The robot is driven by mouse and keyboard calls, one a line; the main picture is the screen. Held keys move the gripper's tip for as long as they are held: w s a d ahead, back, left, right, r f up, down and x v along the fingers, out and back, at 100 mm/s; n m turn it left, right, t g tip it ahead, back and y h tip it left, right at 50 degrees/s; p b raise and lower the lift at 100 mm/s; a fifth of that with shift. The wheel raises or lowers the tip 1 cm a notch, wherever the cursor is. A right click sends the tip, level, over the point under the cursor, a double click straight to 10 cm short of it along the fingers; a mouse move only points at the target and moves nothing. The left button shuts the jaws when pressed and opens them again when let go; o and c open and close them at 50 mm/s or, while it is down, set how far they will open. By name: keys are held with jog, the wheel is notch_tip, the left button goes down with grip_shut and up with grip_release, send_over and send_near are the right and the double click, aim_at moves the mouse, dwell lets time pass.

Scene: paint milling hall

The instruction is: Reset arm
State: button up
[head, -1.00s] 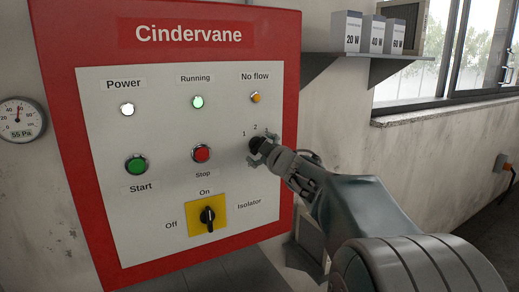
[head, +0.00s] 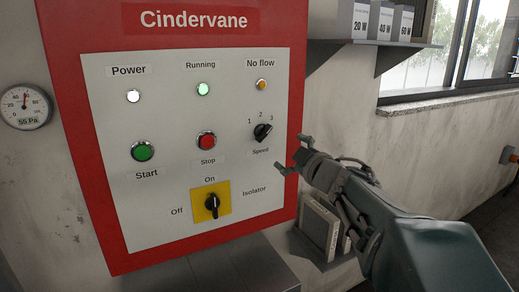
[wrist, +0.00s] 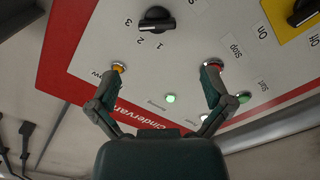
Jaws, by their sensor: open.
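My gripper (head: 290,155) is open and empty in the head view, in front of the panel's right edge, apart from the black Speed knob (head: 263,132) and to its lower right. The knob's handle slants toward the 3 mark. In the wrist view the open fingers (wrist: 165,67) spread over the panel, with nothing between them but the panel face behind. The knob (wrist: 156,19) shows beyond the fingertips there, clear of them. My arm reaches in from the lower right of the head view.
The red-framed Cindervane panel (head: 108,225) has a green Start button (head: 142,151), a red Stop button (head: 206,141) and an Isolator switch (head: 212,203) at On. The Power and Running lamps glow.

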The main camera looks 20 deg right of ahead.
dwell(0.3)
jog(key=s+a+f+m+g, duration=0.4)
jog(key=s+a+f+g, duration=0.2)
jog(key=s, duration=0.5)
jog(key=s+a+f+m+g, duration=0.5)
jog(key=s+a+f+g, duration=0.1)
jog(key=s+a+f, duration=0.5)
notch_tip(320, 180, down, 2)
jog(key=shift+a+h, duration=0.2)
jog(key=shift+h, duration=0.1)
dwell(2.2)
